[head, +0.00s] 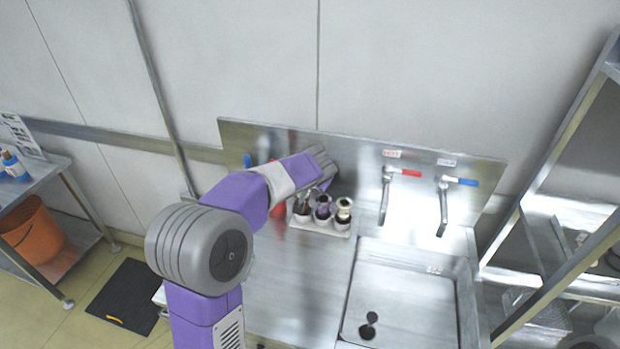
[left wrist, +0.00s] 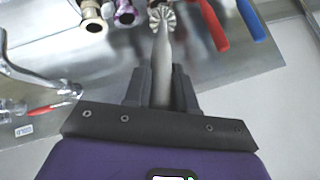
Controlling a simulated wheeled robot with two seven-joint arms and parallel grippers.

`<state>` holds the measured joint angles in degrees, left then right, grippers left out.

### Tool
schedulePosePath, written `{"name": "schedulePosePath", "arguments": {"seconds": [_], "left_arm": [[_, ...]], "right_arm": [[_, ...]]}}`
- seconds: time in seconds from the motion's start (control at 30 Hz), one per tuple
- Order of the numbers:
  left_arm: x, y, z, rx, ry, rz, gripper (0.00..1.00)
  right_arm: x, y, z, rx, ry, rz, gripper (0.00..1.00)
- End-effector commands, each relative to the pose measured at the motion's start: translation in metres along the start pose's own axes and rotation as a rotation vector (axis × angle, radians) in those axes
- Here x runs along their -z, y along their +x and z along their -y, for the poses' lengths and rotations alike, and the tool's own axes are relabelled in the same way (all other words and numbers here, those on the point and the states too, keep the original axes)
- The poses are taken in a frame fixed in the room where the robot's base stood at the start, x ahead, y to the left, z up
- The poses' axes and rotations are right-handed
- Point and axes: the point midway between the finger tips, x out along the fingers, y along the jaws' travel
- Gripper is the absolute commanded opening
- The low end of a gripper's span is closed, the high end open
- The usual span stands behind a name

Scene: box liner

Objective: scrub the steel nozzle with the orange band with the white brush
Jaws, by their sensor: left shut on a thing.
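My left gripper (left wrist: 160,85) is shut on the pale handle of the white brush (left wrist: 163,50), whose round bristle head points away from the jaws. In the head view this gripper (head: 322,168) is in front of the steel backsplash, above the nozzle rack (head: 318,228). The rack holds a brassy nozzle (head: 344,206), a purple-banded nozzle (head: 322,207) and a darker steel one (head: 302,208). The wrist view shows the brassy nozzle (left wrist: 94,22) and the purple one (left wrist: 126,16) beside the bristles. No orange band can be made out clearly. Contact between bristles and a nozzle cannot be told.
A red handle (left wrist: 213,25) and a blue handle (left wrist: 250,18) are close by the brush. Taps with red (head: 410,173) and blue (head: 467,182) levers stand right of the rack, above the sink (head: 405,290).

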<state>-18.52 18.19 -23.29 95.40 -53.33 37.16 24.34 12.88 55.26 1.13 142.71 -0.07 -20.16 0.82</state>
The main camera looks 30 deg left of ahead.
Motion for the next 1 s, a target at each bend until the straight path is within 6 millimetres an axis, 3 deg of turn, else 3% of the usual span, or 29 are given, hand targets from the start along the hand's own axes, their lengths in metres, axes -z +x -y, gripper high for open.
{"name": "schedulePosePath", "arguments": {"seconds": [0.5, 0.83, 1.0], "left_arm": [[0.023, 0.021, 0.004, -0.001, 0.001, 0.005, 0.0], [0.023, 0.023, 0.003, -0.002, 0.0, 0.006, 0.0], [0.016, 0.019, 0.001, -0.002, 0.0, 0.005, 0.0]], "right_arm": [[-0.001, -0.017, 0.006, 0.0, 0.0, 0.0, 0.43], [-0.001, -0.017, 0.006, 0.0, 0.0, 0.0, 0.43], [0.0, -0.007, 0.003, 0.0, 0.0, 0.0, 0.43]]}}
